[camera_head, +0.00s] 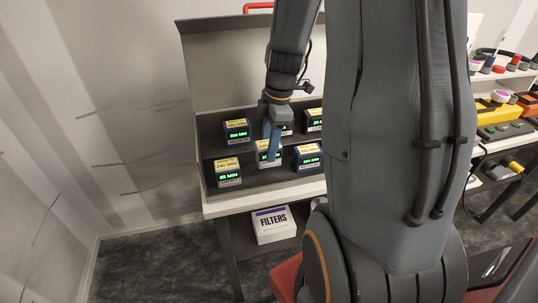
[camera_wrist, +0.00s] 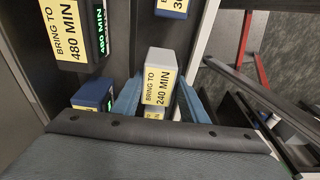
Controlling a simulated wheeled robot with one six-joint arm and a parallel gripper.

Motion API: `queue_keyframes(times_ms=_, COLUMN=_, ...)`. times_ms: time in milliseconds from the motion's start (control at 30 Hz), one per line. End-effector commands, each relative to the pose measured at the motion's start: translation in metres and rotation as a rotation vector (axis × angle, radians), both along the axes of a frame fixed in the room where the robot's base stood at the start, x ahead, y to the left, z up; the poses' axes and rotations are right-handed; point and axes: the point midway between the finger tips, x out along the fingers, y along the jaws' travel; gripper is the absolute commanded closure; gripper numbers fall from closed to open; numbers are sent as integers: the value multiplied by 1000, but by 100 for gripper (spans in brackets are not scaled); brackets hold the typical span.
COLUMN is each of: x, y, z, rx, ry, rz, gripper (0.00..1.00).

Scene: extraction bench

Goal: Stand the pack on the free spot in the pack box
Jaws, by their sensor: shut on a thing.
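The held pack (camera_wrist: 158,85) has a light grey end and a yellow label reading "BRING TO 240 MIN". My gripper (camera_wrist: 160,98) is shut on it, with a blue finger on either side. In the head view my gripper (camera_head: 270,150) points down over the front middle of the pack box (camera_head: 198,117). A pale pack (camera_head: 263,158) shows there, partly covered by the fingers. I cannot tell whether its base touches the box floor. The free spot is not clearly visible.
Other packs stand around: a back left one (camera_head: 237,132), a front left one (camera_head: 228,172) and a front right one (camera_head: 309,158). My arm hides the box's right side. A "FILTERS" box (camera_head: 273,224) sits below. The raised lid (camera_head: 225,65) stands behind.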

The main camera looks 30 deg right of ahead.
Motion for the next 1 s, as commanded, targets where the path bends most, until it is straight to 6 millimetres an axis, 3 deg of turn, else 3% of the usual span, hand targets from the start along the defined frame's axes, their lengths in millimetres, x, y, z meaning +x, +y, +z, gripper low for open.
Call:
queue_keyframes(times_ms=367, x=0, y=1, z=-38, rx=-1, ry=2, rz=3, gripper=98)
queue_keyframes(times_ms=800, x=0, y=1, z=-45, rx=-1, ry=1, rz=3, gripper=98)
queue_keyframes(times_ms=833, x=0, y=1, z=-45, rx=-1, ry=1, rz=3, gripper=57)
queue_keyframes(times_ms=933, x=0, y=1, z=-44, rx=-1, ry=1, rz=3, gripper=42)
queue_keyframes(times_ms=1000, x=0, y=1, z=-44, rx=-1, ry=1, rz=3, gripper=42)
